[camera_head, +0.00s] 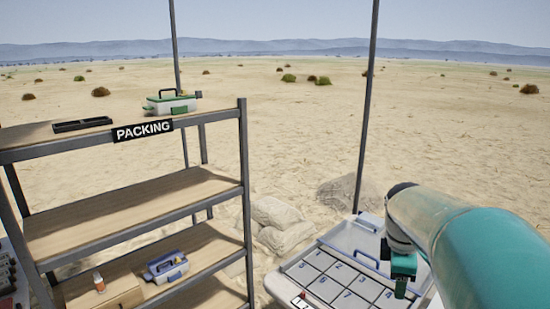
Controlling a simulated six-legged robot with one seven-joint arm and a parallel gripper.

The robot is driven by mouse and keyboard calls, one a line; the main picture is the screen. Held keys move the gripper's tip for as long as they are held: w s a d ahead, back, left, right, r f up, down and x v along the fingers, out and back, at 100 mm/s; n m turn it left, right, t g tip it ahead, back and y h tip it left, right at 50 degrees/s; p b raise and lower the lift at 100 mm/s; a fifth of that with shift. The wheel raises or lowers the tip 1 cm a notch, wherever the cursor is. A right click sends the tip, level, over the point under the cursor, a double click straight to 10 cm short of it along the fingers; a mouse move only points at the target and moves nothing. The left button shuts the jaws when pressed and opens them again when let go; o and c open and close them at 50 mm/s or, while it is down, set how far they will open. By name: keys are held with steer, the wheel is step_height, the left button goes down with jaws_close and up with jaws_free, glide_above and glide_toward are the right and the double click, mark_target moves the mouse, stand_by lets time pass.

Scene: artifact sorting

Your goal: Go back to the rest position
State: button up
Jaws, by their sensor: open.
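My teal arm comes in from the right edge, and my gripper (401,284) points down at its far end. It is above the right part of a pale tray (337,238) with numbered grid squares. The gripper is small in the picture and partly hidden by my own arm. It is open, and I see nothing held in it. I cannot tell its exact height over the tray.
A metal shelf (243,190) labelled PACKING stands at left. Sandbags (283,225) lie between shelf and tray. Thin poles rise behind.

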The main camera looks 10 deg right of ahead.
steer(key=s+a+m+t+y, duration=0.1)
steer(key=s+a+m+t, duration=0.1)
steer(key=s+a+m, duration=0.4)
steer(key=s+a+m+t+y, duration=0.1)
steer(key=s+a+m, duration=0.5)
steer(key=a, duration=0.9)
steer(key=shift+s+r+t, duration=0.4)
steer(key=shift+s+t, duration=0.05)
steer(key=shift+t, duration=0.15)
steer(key=shift+c, duration=0.5)
steer(key=c, duration=0.3)
steer(key=shift+d, duration=0.1)
steer(key=shift+c, duration=0.5)
steer(key=shift+d, duration=0.1)
